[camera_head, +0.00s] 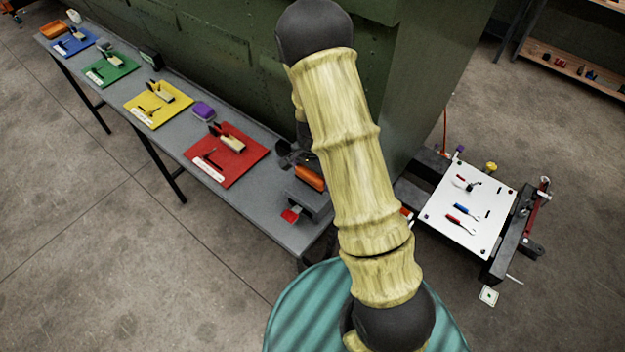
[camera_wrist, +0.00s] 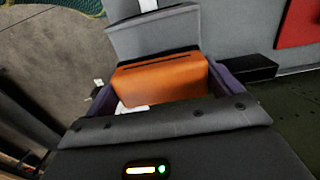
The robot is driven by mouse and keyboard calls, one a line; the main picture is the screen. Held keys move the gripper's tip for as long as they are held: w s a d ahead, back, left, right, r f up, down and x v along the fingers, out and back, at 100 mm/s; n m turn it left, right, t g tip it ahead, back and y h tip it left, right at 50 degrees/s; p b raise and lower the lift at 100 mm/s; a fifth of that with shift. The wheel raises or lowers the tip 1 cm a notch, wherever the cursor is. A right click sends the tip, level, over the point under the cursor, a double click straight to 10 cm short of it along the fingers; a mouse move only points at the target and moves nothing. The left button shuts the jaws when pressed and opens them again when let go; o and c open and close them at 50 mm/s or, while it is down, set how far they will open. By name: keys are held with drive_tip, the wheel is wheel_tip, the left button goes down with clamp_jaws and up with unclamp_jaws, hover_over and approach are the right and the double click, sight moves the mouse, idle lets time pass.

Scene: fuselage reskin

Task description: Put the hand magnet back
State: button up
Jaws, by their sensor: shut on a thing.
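The hand magnet appears as an orange block (camera_wrist: 160,80) in the wrist view, between the two purple fingers of my gripper (camera_wrist: 162,94). My gripper is shut on it. In the head view the orange block (camera_head: 310,178) shows just left of my arm, at the near end of the grey bench. A grey block-shaped holder (camera_head: 313,202) stands right by it on the bench, and a grey block (camera_wrist: 152,36) shows beyond the magnet in the wrist view. I cannot tell whether the magnet touches it. My arm hides part of this area.
The grey bench (camera_head: 196,140) carries red (camera_head: 240,168), yellow (camera_head: 143,117), green and blue mats with tools. A red-ended item (camera_head: 291,215) lies near the holder. A green fuselage wall (camera_head: 230,70) rises behind. A white board (camera_head: 452,229) with tools stands right.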

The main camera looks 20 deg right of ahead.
sight(312, 181)
drive_tip(key=shift+f+p, duration=0.4)
drive_tip(key=shift+f, duration=1.35)
drive_tip(key=shift+f, duration=0.15)
drive_tip(key=o, duration=0.7)
